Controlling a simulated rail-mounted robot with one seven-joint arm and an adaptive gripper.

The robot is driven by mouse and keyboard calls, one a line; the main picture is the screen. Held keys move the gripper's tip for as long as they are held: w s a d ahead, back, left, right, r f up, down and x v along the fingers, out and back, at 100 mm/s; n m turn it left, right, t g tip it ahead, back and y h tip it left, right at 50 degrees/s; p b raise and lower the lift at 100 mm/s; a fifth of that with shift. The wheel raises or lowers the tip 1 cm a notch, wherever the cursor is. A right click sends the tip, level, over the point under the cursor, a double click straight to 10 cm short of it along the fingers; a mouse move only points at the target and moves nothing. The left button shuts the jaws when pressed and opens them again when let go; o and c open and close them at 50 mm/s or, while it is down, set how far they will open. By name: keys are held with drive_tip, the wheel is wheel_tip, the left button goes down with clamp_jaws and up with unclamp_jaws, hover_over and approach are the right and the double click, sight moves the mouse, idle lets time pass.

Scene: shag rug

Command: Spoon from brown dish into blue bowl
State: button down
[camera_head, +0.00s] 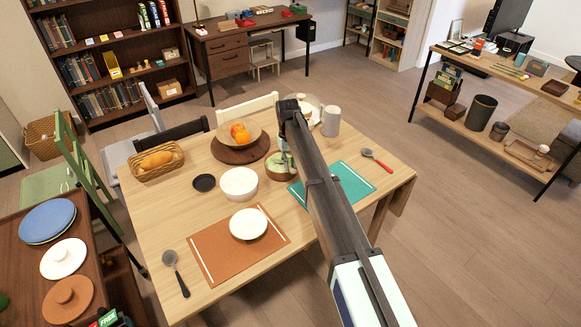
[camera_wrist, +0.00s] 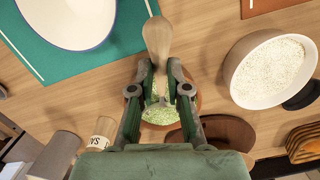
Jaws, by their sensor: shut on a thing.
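The brown dish (camera_head: 282,174) holds green food and stands near the middle of the table. It also shows in the wrist view (camera_wrist: 184,110), partly behind my fingers. My gripper (camera_wrist: 159,97) is over the dish, shut on a wooden spoon (camera_wrist: 158,40). The spoon's wide tan end points to the top of the wrist view. Whether its other end touches the food, I cannot tell. A bowl with a pale inside and blue rim, the blue bowl (camera_wrist: 68,20), rests on the teal mat (camera_wrist: 40,62). In the head view my arm hides that bowl.
A white bowl of grain (camera_head: 240,186) stands left of the dish. A fruit bowl (camera_head: 239,128) on a round board and a bread basket (camera_head: 156,162) stand behind. A white bowl (camera_head: 248,224) sits on the orange mat (camera_head: 215,250).

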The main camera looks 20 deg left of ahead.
drive_tip(key=shift+s+d+r+t+y+b, duration=0.1)
drive_tip(key=shift+s+d+t+y+b, duration=0.2)
drive_tip(key=shift+s+b, duration=0.1)
drive_tip(key=shift+s+d+r+t+y+b, duration=0.15)
drive_tip(key=shift+r+t+y+b, duration=0.25)
drive_tip(key=shift+r, duration=0.35)
drive_tip(key=shift+s+d+r+t+y+b, duration=0.1)
drive_tip(key=shift+s+r+t+y+b, duration=0.1)
drive_tip(key=shift+r+t, duration=0.45)
drive_tip(key=shift+a+r, duration=0.1)
drive_tip(key=shift+r, duration=0.05)
